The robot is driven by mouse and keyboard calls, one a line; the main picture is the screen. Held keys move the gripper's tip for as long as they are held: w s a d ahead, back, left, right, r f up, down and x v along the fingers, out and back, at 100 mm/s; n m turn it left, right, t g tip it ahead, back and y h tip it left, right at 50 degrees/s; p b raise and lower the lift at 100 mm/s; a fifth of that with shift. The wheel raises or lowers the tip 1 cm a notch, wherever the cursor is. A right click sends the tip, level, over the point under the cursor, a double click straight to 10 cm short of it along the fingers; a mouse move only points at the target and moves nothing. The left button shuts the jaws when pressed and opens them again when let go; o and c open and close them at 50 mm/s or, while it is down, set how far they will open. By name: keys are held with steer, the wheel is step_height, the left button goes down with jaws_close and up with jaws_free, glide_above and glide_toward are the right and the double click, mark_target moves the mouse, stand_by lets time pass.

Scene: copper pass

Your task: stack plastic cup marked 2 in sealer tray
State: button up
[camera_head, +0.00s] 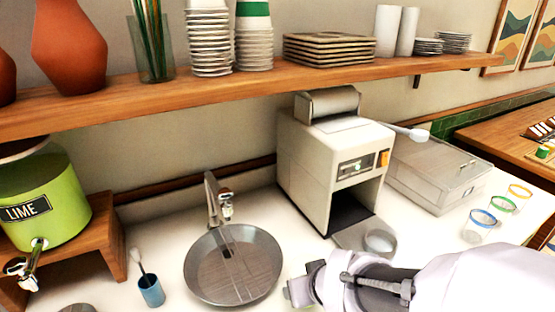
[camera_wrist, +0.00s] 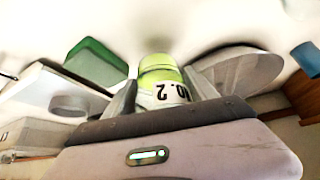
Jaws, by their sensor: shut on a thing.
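The plastic cup marked 2 (camera_wrist: 160,75) is yellow-green with a white band; its "NO. 2" print appears upside down in the wrist view. My gripper (camera_wrist: 160,98) is shut on it, with a grey finger on each side. In the head view my gripper (camera_head: 302,286) is at the bottom, right of the sink and in front of the sealer; the cup is not visible there. The cream sealer (camera_head: 305,180) has its tray (camera_head: 352,236) out in front, carrying a pale round piece (camera_head: 380,243). I cannot tell whether that is a bare ring or a cup. My gripper is apart from the tray.
A round steel sink (camera_head: 215,285) with a tap (camera_head: 217,200) lies left of the sealer. A clear lidded box (camera_head: 440,175) stands right of it. Clear cups with blue (camera_head: 481,222), green (camera_head: 503,204) and yellow (camera_head: 519,193) rims stand far right. A shelf (camera_head: 250,85) hangs above.

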steer(key=w+d, duration=0.1)
steer(key=w, duration=0.3)
steer(key=w+d+f, duration=0.1)
steer(key=w+d, duration=0.1)
steer(key=w, duration=0.2)
steer(key=w+d, duration=0.2)
steer(key=w, duration=0.2)
steer(key=shift+d+f, duration=0.1)
steer(key=shift+f, duration=0.05)
step_height(320, 180, down, 4)
steer(key=b, duration=0.3)
steer(key=shift+w, duration=0.1)
steer(key=shift+r, duration=0.25)
steer(key=shift+f, duration=0.15)
steer(key=o, duration=1.5)
steer(key=shift+o, duration=0.2)
